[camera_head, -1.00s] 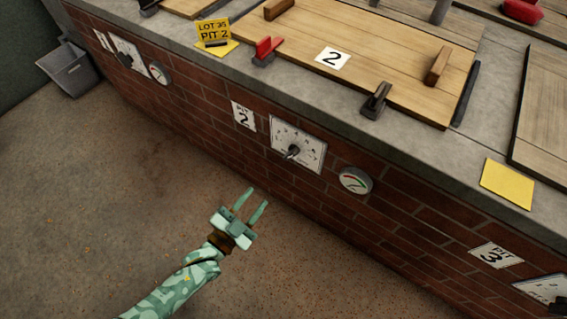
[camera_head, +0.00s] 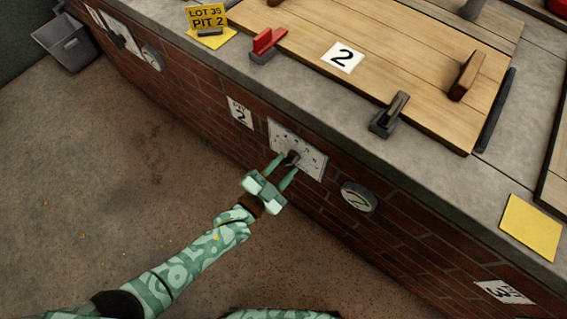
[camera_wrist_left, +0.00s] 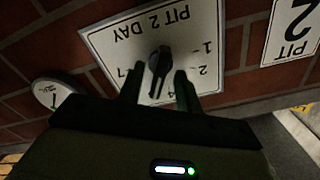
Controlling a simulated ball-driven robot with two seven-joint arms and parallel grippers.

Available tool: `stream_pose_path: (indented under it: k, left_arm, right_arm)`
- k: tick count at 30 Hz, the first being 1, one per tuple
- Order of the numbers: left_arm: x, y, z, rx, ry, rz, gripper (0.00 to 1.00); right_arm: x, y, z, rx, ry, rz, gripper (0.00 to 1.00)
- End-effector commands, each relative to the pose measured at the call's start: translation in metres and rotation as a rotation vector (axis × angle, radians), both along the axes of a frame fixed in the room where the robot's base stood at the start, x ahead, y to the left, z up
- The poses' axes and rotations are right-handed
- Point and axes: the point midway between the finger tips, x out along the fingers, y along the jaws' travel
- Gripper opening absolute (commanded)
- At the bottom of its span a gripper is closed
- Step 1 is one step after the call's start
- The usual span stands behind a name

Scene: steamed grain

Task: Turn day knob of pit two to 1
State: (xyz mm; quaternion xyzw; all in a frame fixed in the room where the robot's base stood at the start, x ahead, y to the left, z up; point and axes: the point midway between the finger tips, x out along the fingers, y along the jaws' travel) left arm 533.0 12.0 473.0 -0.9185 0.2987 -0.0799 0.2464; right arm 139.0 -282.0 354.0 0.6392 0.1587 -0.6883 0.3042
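The PIT 2 DAY dial plate (camera_head: 312,165) is white with numbers and is fixed to the brick wall. Its dark day knob (camera_head: 291,157) sits at the middle. In the left wrist view, the plate (camera_wrist_left: 112,42) appears upside down, with the knob (camera_wrist_left: 160,62) at its centre. My left gripper (camera_head: 284,166) is in front of the dial, its fingers open with one on each side of the knob. I see gaps between fingers and knob in the wrist view. I cannot tell exactly which number the knob points at. My right gripper is out of view.
A round gauge (camera_head: 359,197) is on the wall to the right of the dial, and a PIT 2 sign (camera_head: 240,112) is to its left. The concrete ledge (camera_head: 420,170) with wooden lids overhangs above. The floor (camera_head: 110,170) in front is open.

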Motion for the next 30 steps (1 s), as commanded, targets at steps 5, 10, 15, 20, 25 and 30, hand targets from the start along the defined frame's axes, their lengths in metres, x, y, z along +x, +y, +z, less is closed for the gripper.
stream_pose_path:
  k: [5,10,15,20,25,30]
  left_arm:
    - [0.0,0.0001,0.0001,0.0,0.0,0.0,0.07]
    - [-0.0001,0.0002,-0.0001,-0.001,0.001,0.0,0.0]
    - [-0.0001,0.0002,0.0,-0.012,0.009,0.0,0.0]
    - [0.0,0.0005,0.0001,-0.054,0.039,0.0,0.0]
    - [0.0003,0.0008,0.0005,-0.142,0.103,0.0,0.0]
    - [0.0004,0.0012,0.0003,-0.262,0.192,0.001,0.0]
  right_arm:
    - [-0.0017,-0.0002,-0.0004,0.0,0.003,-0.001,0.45]
    - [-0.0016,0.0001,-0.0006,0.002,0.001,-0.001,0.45]
    - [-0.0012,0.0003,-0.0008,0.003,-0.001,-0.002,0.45]
    - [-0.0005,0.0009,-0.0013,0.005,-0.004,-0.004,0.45]
    - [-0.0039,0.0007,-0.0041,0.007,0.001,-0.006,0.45]
    - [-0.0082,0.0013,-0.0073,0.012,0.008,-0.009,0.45]
